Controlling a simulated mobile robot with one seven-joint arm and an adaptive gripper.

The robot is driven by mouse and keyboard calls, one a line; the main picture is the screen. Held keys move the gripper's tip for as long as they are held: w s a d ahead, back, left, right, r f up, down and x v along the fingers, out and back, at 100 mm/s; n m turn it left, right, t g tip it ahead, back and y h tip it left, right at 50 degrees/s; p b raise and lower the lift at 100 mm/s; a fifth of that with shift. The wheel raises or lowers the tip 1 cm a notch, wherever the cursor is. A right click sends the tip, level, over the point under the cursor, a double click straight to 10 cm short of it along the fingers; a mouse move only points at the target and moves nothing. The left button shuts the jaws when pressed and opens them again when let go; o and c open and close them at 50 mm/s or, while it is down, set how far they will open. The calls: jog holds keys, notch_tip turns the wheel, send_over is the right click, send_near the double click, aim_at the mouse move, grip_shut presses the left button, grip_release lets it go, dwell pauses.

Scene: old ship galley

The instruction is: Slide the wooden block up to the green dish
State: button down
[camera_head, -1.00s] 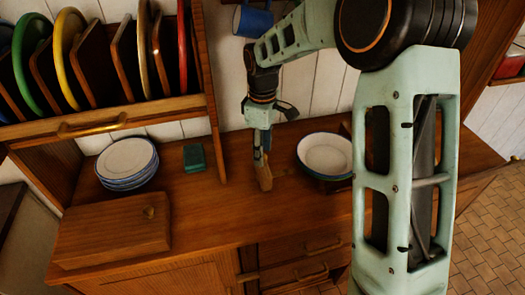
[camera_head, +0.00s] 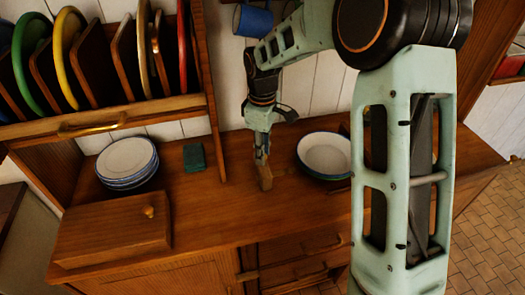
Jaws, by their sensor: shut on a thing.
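The wooden block (camera_head: 265,178) is a small upright light-brown piece on the wooden counter, left of the white bowl. My gripper (camera_head: 261,158) points down from above and is shut on the block's upper part. The block's base appears to be at the counter surface; whether it touches cannot be told. A small dark green squarish thing (camera_head: 194,157) lies on the counter to the left, apart from the block, and seems to be the green dish. Bare counter lies between them, with a rack post standing there. The fingers are small and partly hidden.
A white blue-rimmed bowl (camera_head: 325,154) stands close right of the block. A stack of white plates (camera_head: 127,161) stands at the left. A wooden box with a knob (camera_head: 113,229) sits at the front left. The plate rack's post (camera_head: 213,120) reaches down to the counter.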

jog(key=w+d+p, duration=0.1)
jog(key=w+d, duration=0.2)
jog(key=d, duration=0.6)
jog(key=shift+d, duration=0.3)
jog(key=c, duration=1.7)
grip_release()
jog(key=shift+o, duration=0.2)
jog(key=shift+s, duration=0.1)
notch_tip(320, 180, up, 12)
jog(key=shift+a, duration=0.1)
